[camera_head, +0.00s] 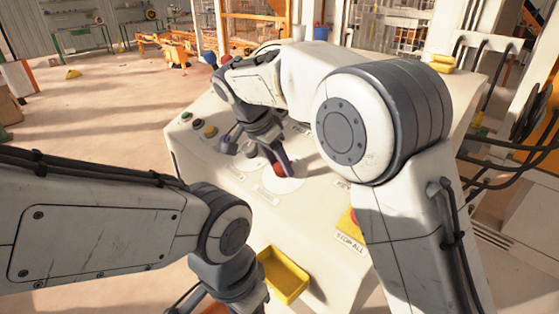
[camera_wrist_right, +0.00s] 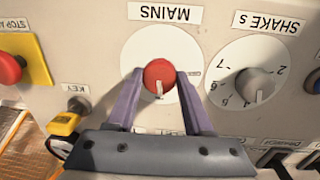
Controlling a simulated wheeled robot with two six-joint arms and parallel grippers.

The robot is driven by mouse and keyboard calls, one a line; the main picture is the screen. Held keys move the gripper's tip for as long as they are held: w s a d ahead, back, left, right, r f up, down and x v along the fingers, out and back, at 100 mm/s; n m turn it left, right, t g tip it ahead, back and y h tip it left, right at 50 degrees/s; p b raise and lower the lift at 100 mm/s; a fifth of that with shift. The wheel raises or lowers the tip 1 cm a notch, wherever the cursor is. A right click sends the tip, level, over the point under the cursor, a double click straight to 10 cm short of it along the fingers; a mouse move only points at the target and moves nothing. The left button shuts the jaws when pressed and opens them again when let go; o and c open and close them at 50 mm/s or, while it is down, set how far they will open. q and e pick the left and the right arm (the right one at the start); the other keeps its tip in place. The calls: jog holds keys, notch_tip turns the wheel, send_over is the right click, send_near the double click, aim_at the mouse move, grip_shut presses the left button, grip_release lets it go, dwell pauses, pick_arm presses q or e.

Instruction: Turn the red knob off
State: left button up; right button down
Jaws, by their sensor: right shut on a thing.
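The red knob (camera_wrist_right: 159,76) sits on a white disc (camera_wrist_right: 188,45) labelled MAINS, which reads upside down in the right wrist view. Its white mark points toward the bottom of that view. My right gripper (camera_wrist_right: 159,84) has one finger on each side of the knob and is shut on it. In the head view the knob (camera_head: 280,169) shows at the fingertips of my right gripper (camera_head: 277,163), on the sloping panel. My left gripper (camera_head: 240,293) is low in the head view, beside a yellow tray; its fingers are not clearly seen.
A SHAKE s dial with a grey knob (camera_wrist_right: 257,85) is beside the disc. A red stop button (camera_wrist_right: 8,68) on a yellow plate is on the other side, near a yellow key piece (camera_wrist_right: 64,123). The yellow tray (camera_head: 284,275) is at the panel's front. Several coloured buttons (camera_head: 198,123) are at left.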

jog(key=n+p, duration=0.1)
jog(key=n, duration=0.2)
jog(key=shift+r+n, duration=0.1)
jog(key=shift+n, duration=0.2)
jog(key=n+p, duration=0.2)
jog(key=n, duration=0.2)
jog(key=shift+a+n+t, duration=0.1)
jog(key=shift+n+t, duration=0.2)
jog(key=n+p, duration=0.1)
jog(key=n, duration=0.3)
jog(key=shift+s, duration=0.1)
jog(key=shift+n+t+p, duration=0.4)
jog(key=shift+n+p, duration=0.25)
jog(key=shift+n, duration=1.55)
jog(key=shift+c, duration=1.5)
grip_release()
